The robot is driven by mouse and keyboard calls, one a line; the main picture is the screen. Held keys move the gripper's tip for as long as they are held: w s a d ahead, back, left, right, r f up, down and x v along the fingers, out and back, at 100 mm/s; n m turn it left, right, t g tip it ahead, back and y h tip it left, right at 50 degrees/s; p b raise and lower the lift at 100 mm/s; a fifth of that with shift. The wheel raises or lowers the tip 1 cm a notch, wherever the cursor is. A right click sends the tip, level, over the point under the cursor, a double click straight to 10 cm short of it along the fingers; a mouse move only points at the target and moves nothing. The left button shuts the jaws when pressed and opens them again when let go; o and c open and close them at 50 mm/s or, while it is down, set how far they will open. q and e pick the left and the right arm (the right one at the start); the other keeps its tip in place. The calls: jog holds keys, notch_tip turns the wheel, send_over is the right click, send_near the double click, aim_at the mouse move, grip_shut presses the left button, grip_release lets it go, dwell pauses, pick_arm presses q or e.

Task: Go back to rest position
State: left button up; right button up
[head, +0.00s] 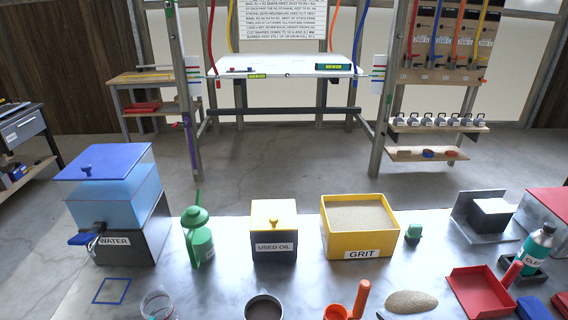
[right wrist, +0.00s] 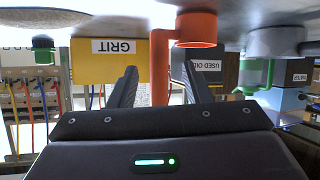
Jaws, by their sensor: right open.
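My right gripper (right wrist: 160,68) shows in the right wrist view, which is upside down. Its two dark fingers are apart. The upright handle of an orange scoop (right wrist: 197,28) appears in the gap between them, with space on both sides; I cannot tell whether it lies between the fingers or beyond them. In the head view the orange scoop (head: 361,298) stands at the front edge of the metal table, and no gripper shows there. My left gripper is in neither view.
The metal table (head: 225,290) holds a water tank (head: 125,195), a green can (head: 200,240), a used oil box (head: 273,235), a grit bin (head: 360,245), a grit heap (head: 411,301) and a red dustpan (head: 485,290).

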jog(key=s+g+h, duration=0.1)
jog(key=s+m+g+h, duration=0.1)
jog(key=s, duration=0.1)
jog(key=s+g+h, duration=0.1)
jog(key=s, duration=0.1)
jog(key=shift+a+r+m+g, duration=0.3)
jog(key=shift+r+m, duration=0.1)
jog(key=s+r+g, duration=0.3)
jog(key=s+g, duration=0.2)
jog(key=s, duration=0.3)
jog(key=s+f+g, duration=0.1)
jog(key=s+f, duration=0.1)
jog(key=f, duration=1.4)
jog(key=s+f, duration=0.2)
jog(key=f, duration=1.4)
jog(key=s+d+f+g, duration=0.1)
jog(key=s+d+f, duration=0.2)
jog(key=s+f, duration=1.3)
jog(key=shift+s+d+f+g+h, duration=0.15)
jog(key=shift+s+f+g+h, duration=0.2)
jog(key=shift+s, duration=0.9)
